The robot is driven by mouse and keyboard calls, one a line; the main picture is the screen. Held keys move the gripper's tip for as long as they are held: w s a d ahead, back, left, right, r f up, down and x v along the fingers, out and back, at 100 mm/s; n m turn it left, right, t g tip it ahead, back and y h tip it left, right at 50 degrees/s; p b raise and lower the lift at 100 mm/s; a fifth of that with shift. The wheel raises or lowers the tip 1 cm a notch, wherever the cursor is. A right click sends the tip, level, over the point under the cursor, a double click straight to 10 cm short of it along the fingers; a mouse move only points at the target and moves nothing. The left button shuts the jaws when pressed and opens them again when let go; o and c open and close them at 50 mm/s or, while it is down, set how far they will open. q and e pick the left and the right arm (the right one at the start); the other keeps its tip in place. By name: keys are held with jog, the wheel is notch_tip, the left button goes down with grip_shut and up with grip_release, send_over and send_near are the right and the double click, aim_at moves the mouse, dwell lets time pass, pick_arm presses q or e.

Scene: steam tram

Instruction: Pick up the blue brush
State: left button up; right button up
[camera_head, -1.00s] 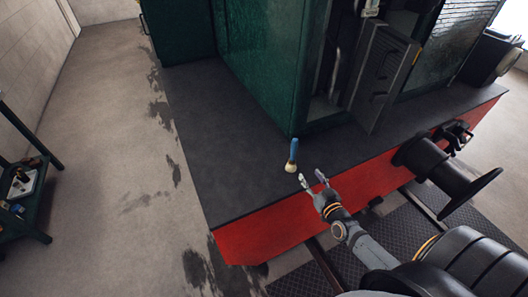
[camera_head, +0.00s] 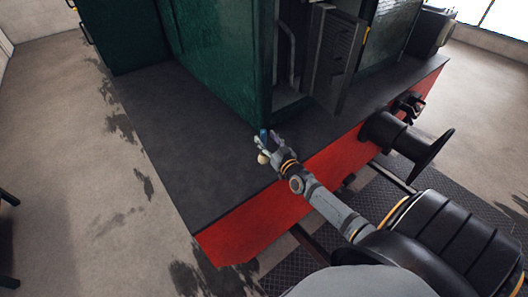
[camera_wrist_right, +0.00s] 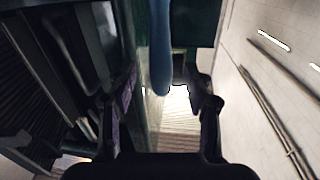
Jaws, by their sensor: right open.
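The blue brush (camera_head: 263,133) is at the front of the dark tram deck, near the corner of the green cab. Its blue handle points away from me and its pale round head (camera_head: 262,158) is nearer; I cannot tell whether it stands or lies. My right gripper (camera_head: 267,141) is open at the brush, partly covering the handle. In the right wrist view the blue handle (camera_wrist_right: 160,45) comes down from the top edge between the two spread fingers (camera_wrist_right: 165,100), without clear contact. My left gripper is not in view.
The green cab (camera_head: 215,65) rises just behind the brush, with an open doorway and a grey panel (camera_head: 330,55) to the right. The dark deck (camera_head: 165,140) is clear to the left. A black buffer (camera_head: 425,150) juts out from the red front beam (camera_head: 255,225).

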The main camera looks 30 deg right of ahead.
jog(key=shift+w+d+f, duration=0.1)
jog(key=shift+w+f, duration=0.1)
jog(key=shift+w, duration=1.1)
jog(key=shift+s+r, duration=0.15)
jog(key=shift+s, duration=0.05)
jog(key=c, duration=0.4)
grip_shut()
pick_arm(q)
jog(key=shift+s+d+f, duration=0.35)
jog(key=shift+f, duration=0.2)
